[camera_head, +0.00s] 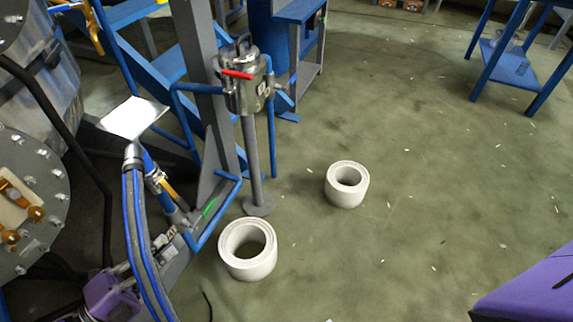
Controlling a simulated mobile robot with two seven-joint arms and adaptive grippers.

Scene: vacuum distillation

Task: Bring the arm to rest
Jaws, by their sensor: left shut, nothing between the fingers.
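My left arm shows at the lower left, with a purple section. My left gripper (166,241) is at its end, small and partly lost among the pipes and blue hoses. It is shut with nothing held, close to the grey post and blue frame of the apparatus. My right gripper is not in view.
A steel vessel (244,88) with a red handle stands on a grey pole right of the gripper. Two white rings (248,266) (347,197) lie on the green floor. A blue table (510,66) stands far right. Floor between is mostly clear.

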